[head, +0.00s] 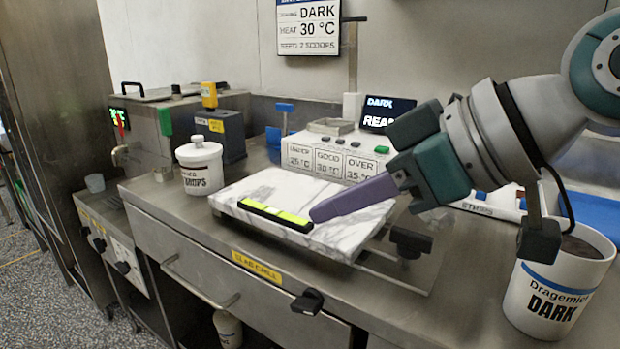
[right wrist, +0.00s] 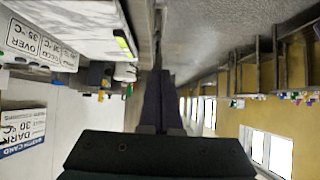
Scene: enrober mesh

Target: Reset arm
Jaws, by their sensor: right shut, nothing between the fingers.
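My right gripper (head: 318,212) reaches in from the right in the head view, its purple fingers together with nothing between them. In the right wrist view the gripper (right wrist: 160,76) points past the slab (right wrist: 80,22) toward open space and floor, with the strip (right wrist: 123,42) off to the left. The exact height of the tips above the slab is unclear. My left gripper is not in view.
A white Dragemier Dark tub (head: 555,290) stands at the right, close below my right wrist. A lidded white jar (head: 199,168) stands left of the slab. The Under/Good/Over box (head: 335,158) and a dark display (head: 386,114) stand behind it. A drawer handle (head: 200,290) runs along the front.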

